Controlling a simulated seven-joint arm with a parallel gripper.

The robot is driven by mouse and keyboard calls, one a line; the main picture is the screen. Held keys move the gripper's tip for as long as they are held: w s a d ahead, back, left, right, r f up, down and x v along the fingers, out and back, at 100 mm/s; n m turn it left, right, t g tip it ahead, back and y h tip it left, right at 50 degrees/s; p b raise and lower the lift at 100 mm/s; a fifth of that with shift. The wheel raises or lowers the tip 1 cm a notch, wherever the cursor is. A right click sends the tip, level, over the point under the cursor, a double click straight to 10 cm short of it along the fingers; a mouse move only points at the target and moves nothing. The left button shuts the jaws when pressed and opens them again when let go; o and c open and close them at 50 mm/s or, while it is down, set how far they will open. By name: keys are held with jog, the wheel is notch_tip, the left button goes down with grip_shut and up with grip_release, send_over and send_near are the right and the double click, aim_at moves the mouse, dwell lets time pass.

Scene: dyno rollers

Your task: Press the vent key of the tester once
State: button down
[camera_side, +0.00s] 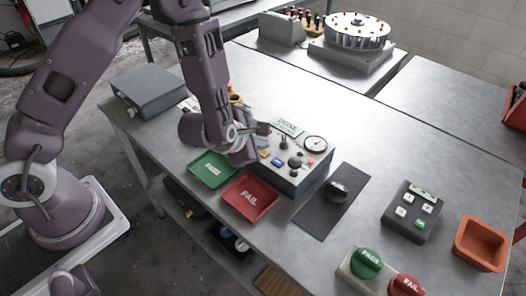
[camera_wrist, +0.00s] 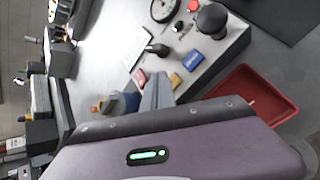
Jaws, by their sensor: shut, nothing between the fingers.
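The tester (camera_side: 305,178) is a grey box with a round gauge, a small display and several coloured keys on its sloped top. The wrist view shows a red key (camera_wrist: 139,76), a yellow key (camera_wrist: 176,81) and a blue key (camera_wrist: 193,60) in a row along one edge. Their lettering is too small to read, so I cannot tell which is the vent key. My gripper (camera_wrist: 158,84) is shut and empty, its fingers in front of the red and yellow keys. In the side view my gripper (camera_side: 254,146) is at the tester's left end and hides part of it. Contact cannot be told.
A black lever (camera_wrist: 157,49) and a black knob (camera_wrist: 211,18) stand up from the panel. A green tray (camera_side: 212,169) and a red FAIL tray (camera_side: 250,197) lie before the tester. A dark mat (camera_side: 325,215) lies to its right. A grey box (camera_side: 150,90) stands behind left.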

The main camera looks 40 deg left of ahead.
jog(key=shift+f, duration=0.3)
jog(key=shift+f, duration=0.35)
dwell(0.7)
jog(key=shift+r, duration=0.8)
jog(key=shift+r, duration=2.5)
